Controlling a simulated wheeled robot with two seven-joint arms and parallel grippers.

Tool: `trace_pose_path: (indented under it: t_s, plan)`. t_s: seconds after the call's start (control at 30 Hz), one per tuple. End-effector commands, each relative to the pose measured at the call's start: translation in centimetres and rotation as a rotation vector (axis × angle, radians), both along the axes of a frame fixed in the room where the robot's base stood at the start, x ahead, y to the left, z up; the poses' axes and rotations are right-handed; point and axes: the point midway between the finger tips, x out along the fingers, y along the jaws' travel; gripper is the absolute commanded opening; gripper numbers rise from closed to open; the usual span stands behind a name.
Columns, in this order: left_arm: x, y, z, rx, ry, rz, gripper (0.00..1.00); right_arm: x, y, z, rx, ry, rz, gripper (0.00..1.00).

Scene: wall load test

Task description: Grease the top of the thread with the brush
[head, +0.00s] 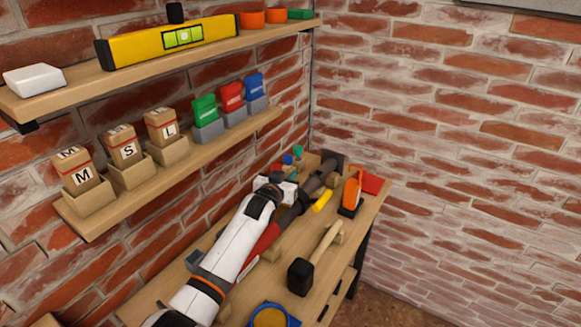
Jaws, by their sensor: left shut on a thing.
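My left arm comes in from the lower left over the workbench. Its white left gripper (278,190) is small and partly hidden by its own wrist. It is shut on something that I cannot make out. A dark cylindrical part (322,173) lies just beyond it; I cannot tell whether this bears the thread. I cannot pick out the brush for certain. A round blue tin (271,318) with yellow contents stands at the bench's front edge, cut off by the picture. My right gripper is out of view.
On the workbench (300,244) lie a black-headed mallet (302,275), a yellow object (322,201), an orange-and-black tool (352,191) and a red object (371,182). Wall shelves at left carry a yellow level (150,47), lettered boxes (124,148) and coloured packs (232,96).

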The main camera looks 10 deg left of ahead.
Motion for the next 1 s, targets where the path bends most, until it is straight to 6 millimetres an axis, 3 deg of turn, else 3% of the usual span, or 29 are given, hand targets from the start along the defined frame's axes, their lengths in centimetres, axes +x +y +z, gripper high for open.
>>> trace_pose_path:
  t_s: [1.0]
  plan:
    - [-5.6,2.1,0.2,0.0,0.001,0.0,0.0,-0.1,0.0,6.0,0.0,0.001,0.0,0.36]
